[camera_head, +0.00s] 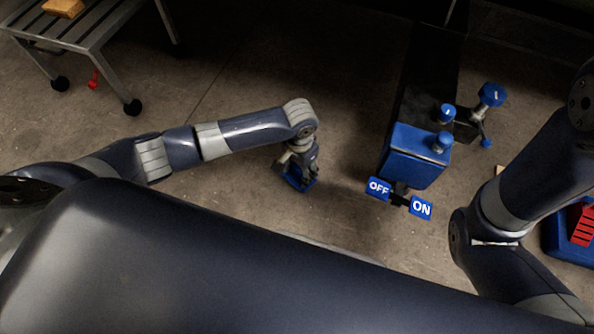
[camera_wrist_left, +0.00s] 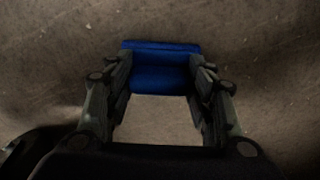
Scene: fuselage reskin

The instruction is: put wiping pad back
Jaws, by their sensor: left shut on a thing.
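My left gripper (camera_head: 299,170) hangs over the floor left of the blue OFF/ON stand in the head view. It is shut on a blue block-like piece, the wiping pad (camera_head: 300,184), held below the fingers. In the left wrist view the blue wiping pad (camera_wrist_left: 160,78) spans the space between the two fingertips, with bare floor around it. Its underside is hidden. My right arm comes in at the right of the head view, but its gripper does not show.
A grey wheeled cart (camera_head: 92,40) with a yellow-orange block (camera_head: 63,7) stands at the top left. A stand with blue knobs (camera_head: 415,158) and OFF and ON signs (camera_head: 421,208) is at centre right. A blue container with a red item (camera_head: 582,226) sits at the right edge.

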